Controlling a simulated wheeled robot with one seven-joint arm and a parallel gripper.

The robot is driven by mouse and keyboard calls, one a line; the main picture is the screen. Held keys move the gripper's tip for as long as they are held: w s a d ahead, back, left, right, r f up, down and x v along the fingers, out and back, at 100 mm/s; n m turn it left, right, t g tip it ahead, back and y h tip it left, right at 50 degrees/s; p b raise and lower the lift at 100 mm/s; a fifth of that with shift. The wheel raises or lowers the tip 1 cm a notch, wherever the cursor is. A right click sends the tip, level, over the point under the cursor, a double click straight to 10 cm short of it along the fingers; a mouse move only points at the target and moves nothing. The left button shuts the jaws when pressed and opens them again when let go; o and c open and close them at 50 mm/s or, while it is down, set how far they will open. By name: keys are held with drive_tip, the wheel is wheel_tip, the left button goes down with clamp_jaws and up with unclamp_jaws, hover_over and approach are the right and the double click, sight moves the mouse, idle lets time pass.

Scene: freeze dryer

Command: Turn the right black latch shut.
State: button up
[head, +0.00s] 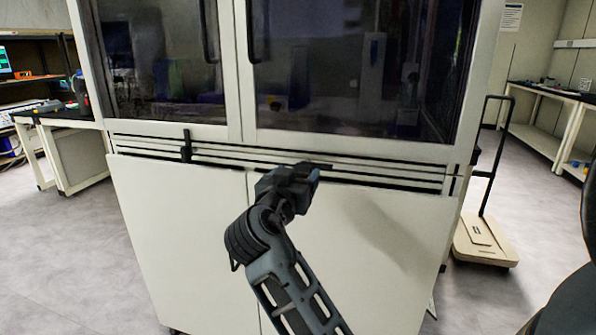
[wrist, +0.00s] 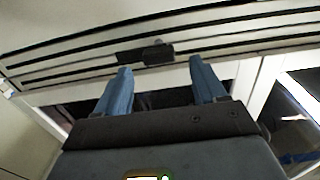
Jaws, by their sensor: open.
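The right black latch (head: 321,166) is on the grooved strip below the glass doors, mostly hidden behind my gripper (head: 309,178) in the head view. In the wrist view, the latch (wrist: 130,57) lies along the strip as a dark bar with a small grey knob. My gripper (wrist: 161,66) is open, with its two blue fingers spread and nothing between them. The latch appears just beyond the fingertips; I cannot tell whether they touch it. The left black latch (head: 186,146) stands upright across the strip.
Two framed glass doors (head: 350,70) with dark vertical handles are above the strip. White panels (head: 180,230) are below. A flat cart (head: 486,240) stands to the right, and benches (head: 75,150) stand at the left. Grey floor is open on both sides.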

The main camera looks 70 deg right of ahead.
sight(302, 169)
drive_tip(key=shift+w+d, duration=0.1)
drive_tip(key=shift+d, duration=1.45)
drive_tip(key=c, duration=1.1)
